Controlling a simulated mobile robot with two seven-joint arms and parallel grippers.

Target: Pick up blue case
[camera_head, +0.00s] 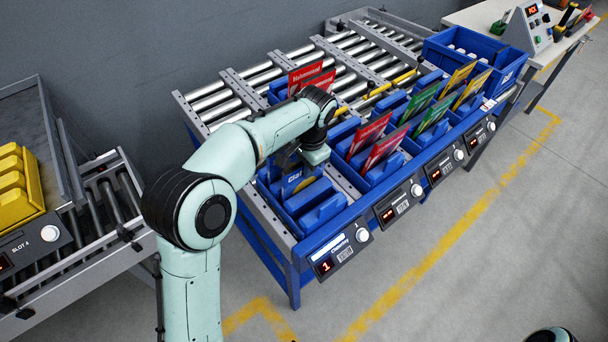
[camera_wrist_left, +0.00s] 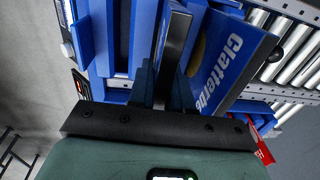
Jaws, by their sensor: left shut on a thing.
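The blue case (camera_head: 298,182) with white lettering stands in the front left bin of the blue rack, partly hidden by my left gripper (camera_head: 301,160). In the left wrist view the blue case (camera_wrist_left: 228,62) shows large white letters beside the dark finger of the gripper (camera_wrist_left: 172,75). My left gripper is shut on the blue case from above. The far side of the case and the grip itself are partly hidden. My right gripper is not in view.
Red cases (camera_head: 370,134), green cases (camera_head: 427,108) and yellow cases (camera_head: 463,84) stand in neighbouring bins. A blue crate (camera_head: 508,68) is at the rack's far right. Yellow bins (camera_head: 18,180) are at the left. Rollers (camera_head: 250,85) run behind the bins.

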